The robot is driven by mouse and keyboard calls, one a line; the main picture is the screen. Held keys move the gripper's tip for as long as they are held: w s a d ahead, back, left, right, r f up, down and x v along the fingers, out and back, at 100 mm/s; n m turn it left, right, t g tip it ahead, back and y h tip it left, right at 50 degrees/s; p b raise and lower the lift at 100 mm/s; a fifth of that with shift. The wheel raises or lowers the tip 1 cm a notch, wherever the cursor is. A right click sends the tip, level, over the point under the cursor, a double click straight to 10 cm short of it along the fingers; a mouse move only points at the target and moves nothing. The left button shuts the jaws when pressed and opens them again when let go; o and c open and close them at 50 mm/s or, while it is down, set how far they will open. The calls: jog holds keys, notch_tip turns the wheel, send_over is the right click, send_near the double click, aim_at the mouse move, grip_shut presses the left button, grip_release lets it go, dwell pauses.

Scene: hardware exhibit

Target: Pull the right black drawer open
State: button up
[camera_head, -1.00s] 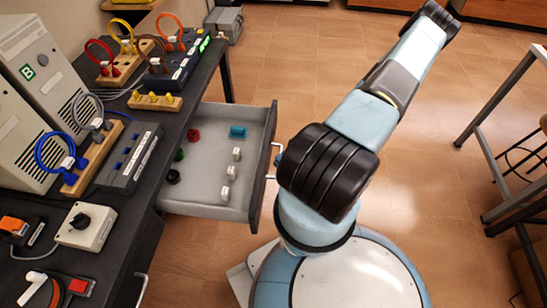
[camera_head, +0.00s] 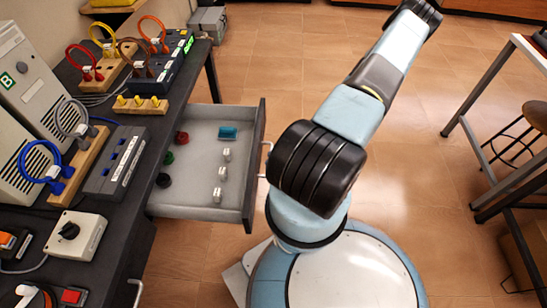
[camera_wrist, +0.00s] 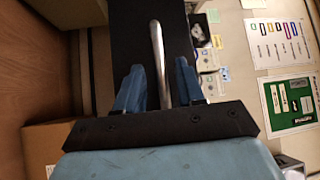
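A black-fronted drawer (camera_head: 258,150) with a grey inside stands pulled out from the dark desk in the head view, its silver handle (camera_head: 267,160) facing my arm. A second silver handle (camera_head: 136,293) shows lower on the desk; its drawer is mostly out of view. In the wrist view, my gripper (camera_wrist: 160,88) has two blue fingers apart, with a silver bar handle (camera_wrist: 157,50) between them. Gaps show on both sides of the bar. A black panel (camera_wrist: 125,35) lies behind it. The head view does not show my gripper, so I cannot tell which handle this is.
Cables, switches and computers crowd the desk (camera_head: 125,215). A metal-legged table (camera_head: 470,105) and a stool (camera_head: 535,115) stand at right. The tiled floor (camera_head: 300,70) behind the drawer is clear.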

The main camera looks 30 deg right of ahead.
jog(key=w+d+f, duration=0.1)
jog(key=d+f, duration=0.1)
jog(key=d, duration=1.1)
jog(key=shift+w, duration=0.4)
jog(key=shift+d, duration=0.1)
jog(key=w+a+r+g+h, duration=0.1)
jog(key=w+a+r+h, duration=0.3)
jog(key=r, duration=0.6)
jog(key=w+r+m+h, duration=0.1)
jog(key=w+r+h, duration=0.1)
jog(key=r+h, duration=0.55)
jog(key=w+a+r+g+h, duration=0.15)
jog(key=r+h, duration=0.25)
jog(key=r, duration=0.7)
jog(key=s+a+r+t+h, duration=0.1)
jog(key=s+a+r+t, duration=0.2)
jog(key=a+r, duration=0.2)
jog(key=s+a+r+m+t+h, duration=0.1)
jog(key=s+a+r+t, duration=0.2)
jog(key=r, duration=0.5)
jog(key=s+a+r+m+t+h, duration=0.1)
jog(key=s+a+r+t+h, duration=0.1)
jog(key=a+r+t, duration=0.3)
notch_tip(320, 180, up, 2)
jog(key=shift+s+a+r, duration=0.2)
jog(key=shift+s+a, duration=0.7)
jog(key=shift+a, duration=0.05)
